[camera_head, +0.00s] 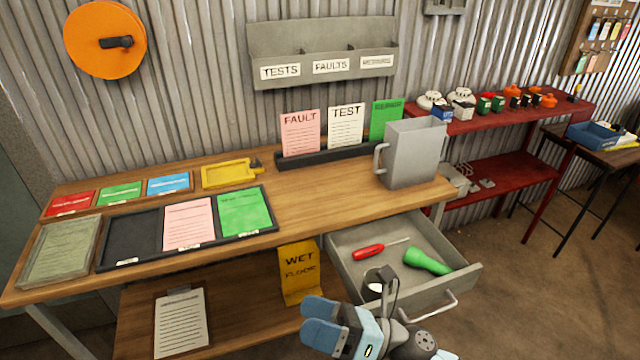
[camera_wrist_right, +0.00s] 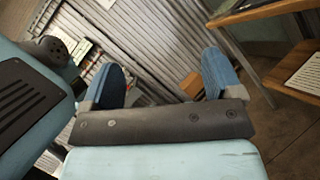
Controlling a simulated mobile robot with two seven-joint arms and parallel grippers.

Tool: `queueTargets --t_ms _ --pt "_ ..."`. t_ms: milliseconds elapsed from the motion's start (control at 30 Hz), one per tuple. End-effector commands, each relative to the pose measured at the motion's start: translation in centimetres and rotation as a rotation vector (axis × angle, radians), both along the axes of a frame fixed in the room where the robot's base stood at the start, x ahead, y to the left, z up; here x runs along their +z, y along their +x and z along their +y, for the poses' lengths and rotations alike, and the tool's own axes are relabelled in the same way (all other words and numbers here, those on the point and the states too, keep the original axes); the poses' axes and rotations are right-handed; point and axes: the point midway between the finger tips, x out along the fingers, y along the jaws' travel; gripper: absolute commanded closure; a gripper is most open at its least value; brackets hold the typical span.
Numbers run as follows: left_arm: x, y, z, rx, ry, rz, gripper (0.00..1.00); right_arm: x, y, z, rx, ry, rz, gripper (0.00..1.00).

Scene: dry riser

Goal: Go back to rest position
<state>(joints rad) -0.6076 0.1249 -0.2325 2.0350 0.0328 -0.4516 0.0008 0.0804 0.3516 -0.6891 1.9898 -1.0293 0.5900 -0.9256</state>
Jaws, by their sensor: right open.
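My right gripper (camera_head: 326,323) is low at the front of the head view, in front of the open drawer (camera_head: 346,272) and below the wooden bench (camera_head: 300,205). Its two blue fingers stand apart with nothing between them. In the right wrist view the gripper (camera_wrist_right: 165,85) also shows its fingers wide apart and empty. My left gripper does not show in either view.
The drawer holds a red screwdriver (camera_head: 370,251) and a green torch (camera_head: 427,262). A yellow wet floor sign (camera_head: 299,273) stands on the lower shelf. A grey jug (camera_head: 412,152) stands on the bench's right end. Open floor (camera_head: 545,270) lies to the right.

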Motion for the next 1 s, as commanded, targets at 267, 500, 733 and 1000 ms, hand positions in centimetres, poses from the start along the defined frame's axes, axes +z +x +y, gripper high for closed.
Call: queueTargets --t_ms 267,500,733,1000 --pt "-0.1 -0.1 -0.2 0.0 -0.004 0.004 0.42 -10.0 3.2 -10.9 -0.402 0.701 1.276 0.15" --pt "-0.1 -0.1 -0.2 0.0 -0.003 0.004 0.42 -21.1 -2.5 -17.4 -0.627 1.226 1.983 0.15" --pt "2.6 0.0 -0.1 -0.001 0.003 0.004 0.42 -23.0 -7.7 -19.7 -0.737 1.515 2.28 0.15" --pt "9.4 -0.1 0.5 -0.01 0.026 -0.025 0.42 -16.7 -7.9 -20.1 -0.74 1.489 2.251 0.15"
